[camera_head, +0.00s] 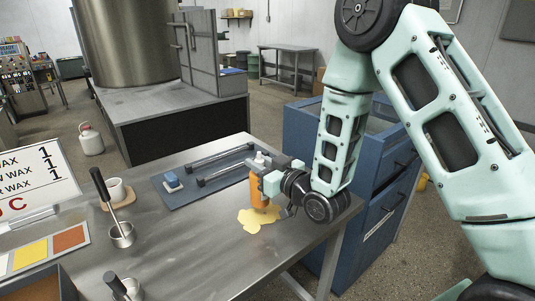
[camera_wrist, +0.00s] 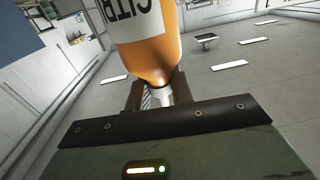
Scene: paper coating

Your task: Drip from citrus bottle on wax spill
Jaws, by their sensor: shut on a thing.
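The citrus bottle (camera_head: 260,194) is orange with a pale cap on top and looks upright in the head view. My gripper (camera_head: 267,177) is shut on its neck from the right. In the wrist view the bottle (camera_wrist: 150,58) shows a white label with part of a word, and its narrow neck sits between the dark fingers (camera_wrist: 155,97). The wax spill (camera_head: 257,219) is a flat yellow patch on the metal table. The bottle's lower end is over the spill's back part; I cannot tell whether it touches. No drip is visible.
A white mug (camera_head: 116,190) and pots (camera_head: 122,236) with handled tools stand left. A blue cabinet (camera_head: 375,218) stands right. The table front of the spill is clear.

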